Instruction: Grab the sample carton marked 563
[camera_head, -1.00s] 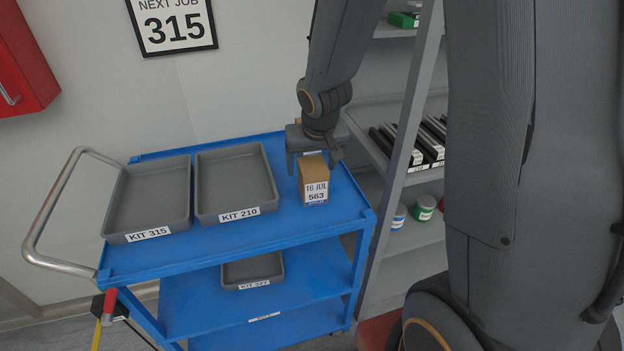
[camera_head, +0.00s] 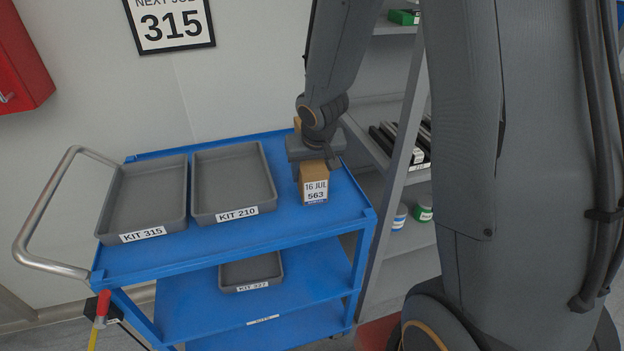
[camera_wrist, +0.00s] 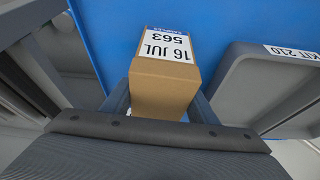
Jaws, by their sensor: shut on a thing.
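The sample carton (camera_head: 314,188) is a small brown box with a white label reading 16 JUL and 563. It stands upright on the blue cart's top shelf, to the right of the grey trays. My gripper (camera_head: 313,168) is over it from above, shut on its upper part. In the wrist view the carton (camera_wrist: 160,88) sits between the two fingers (camera_wrist: 160,103), its label facing away from the palm. The back of the carton is hidden by my gripper.
Trays marked KIT 315 (camera_head: 120,232) and KIT 210 (camera_head: 203,217) stand empty on the blue cart (camera_head: 290,225). A KIT 327 tray (camera_head: 228,286) is on the lower shelf. A grey rack (camera_head: 397,160) stands close on the right.

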